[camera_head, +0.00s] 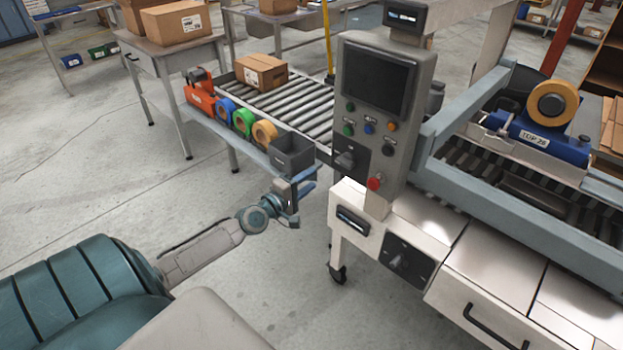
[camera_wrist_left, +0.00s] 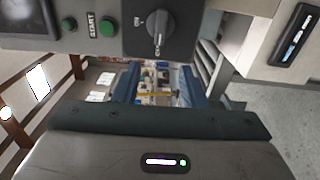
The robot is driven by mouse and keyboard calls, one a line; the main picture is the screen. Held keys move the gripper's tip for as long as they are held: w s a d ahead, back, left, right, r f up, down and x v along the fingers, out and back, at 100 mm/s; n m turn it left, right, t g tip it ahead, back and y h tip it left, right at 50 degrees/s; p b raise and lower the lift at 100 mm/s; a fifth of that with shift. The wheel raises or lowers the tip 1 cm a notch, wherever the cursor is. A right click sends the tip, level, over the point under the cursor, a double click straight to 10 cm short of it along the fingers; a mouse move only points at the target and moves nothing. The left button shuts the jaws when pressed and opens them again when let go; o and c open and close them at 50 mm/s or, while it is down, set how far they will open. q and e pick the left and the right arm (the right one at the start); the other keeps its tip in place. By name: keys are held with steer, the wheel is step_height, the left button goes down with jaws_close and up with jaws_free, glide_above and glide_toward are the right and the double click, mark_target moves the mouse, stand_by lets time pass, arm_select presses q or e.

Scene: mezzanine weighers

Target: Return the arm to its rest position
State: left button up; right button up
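My left gripper (camera_head: 299,196) is at the end of my outstretched left arm, in the middle of the head view. It is in front of the grey control cabinet and close to the small dark bin. In the left wrist view its two blue fingers (camera_wrist_left: 158,84) stand apart with nothing between them, so it is open and empty. My right gripper is in neither view.
The control cabinet (camera_head: 372,95) with a screen, buttons and a rotary knob (camera_wrist_left: 157,32) is close to my gripper. A dark grey bin (camera_head: 291,160), tape rolls (camera_head: 243,122) and a roller conveyor (camera_head: 305,104) lie beyond. Open floor (camera_head: 120,200) is at left.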

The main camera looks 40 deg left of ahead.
arm_select(q)
steer(key=shift+f, duration=0.1)
stand_by(0.4)
steer(key=s+f+m+g+y, duration=0.1)
steer(key=s+f+m+g, duration=0.3)
steer(key=f, duration=0.8)
steer(key=s+f+m+g+y, duration=0.1)
steer(key=s+f, duration=0.6)
steer(key=f, duration=0.6)
steer(key=s+f+m+g+y, duration=0.1)
steer(key=s+f+m+g, duration=0.3)
steer(key=f, duration=0.8)
steer(key=s+d+f+m+g, duration=0.2)
steer(key=s+f, duration=0.5)
steer(key=s, duration=0.4)
steer(key=s+d+f+m+g, duration=0.3)
steer(key=s+d+f, duration=0.4)
steer(key=s, duration=0.5)
steer(key=s+d+f+m+g, duration=0.2)
steer(key=s+d+f, duration=0.3)
steer(key=s, duration=0.6)
step_height(320, 180, down, 2)
steer(key=shift+s+d+f+m+g+h, duration=0.1)
steer(key=shift+s+d+m+g+h, duration=0.2)
steer(key=shift+m, duration=0.5)
